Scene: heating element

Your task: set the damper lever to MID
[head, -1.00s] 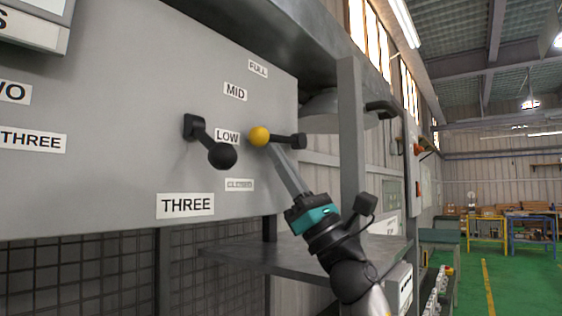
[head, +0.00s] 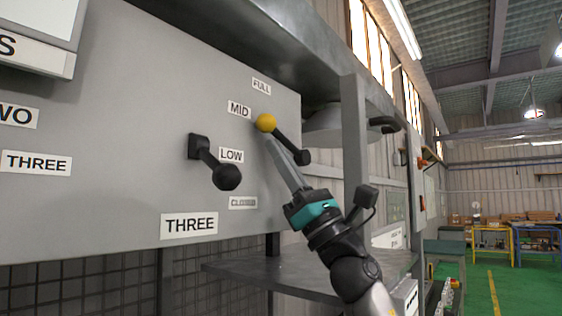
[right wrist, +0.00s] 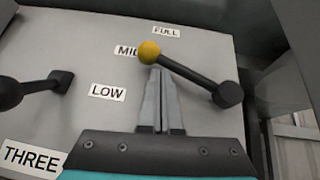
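The damper lever is a black rod with a yellow ball knob (head: 265,122), its black pivot (head: 302,157) at the lower right. The rod tilts up to the left, and the knob is just right of and slightly below the MID label (head: 239,109). In the right wrist view the knob (right wrist: 149,52) partly covers the MID label (right wrist: 124,50). My right gripper (head: 270,140) has its fingers together, tips just under the rod beside the knob, seemingly touching it from below. The fingers (right wrist: 157,72) hold nothing that I can see. My left gripper is not in view.
A second lever with a black ball knob (head: 227,177) sticks out left of my gripper. Labels FULL (head: 261,86), LOW (head: 231,155) and CLOSED (head: 243,203) are on the grey panel (head: 120,130). A grey post (head: 354,150) and a shelf (head: 290,275) stand close by my right arm.

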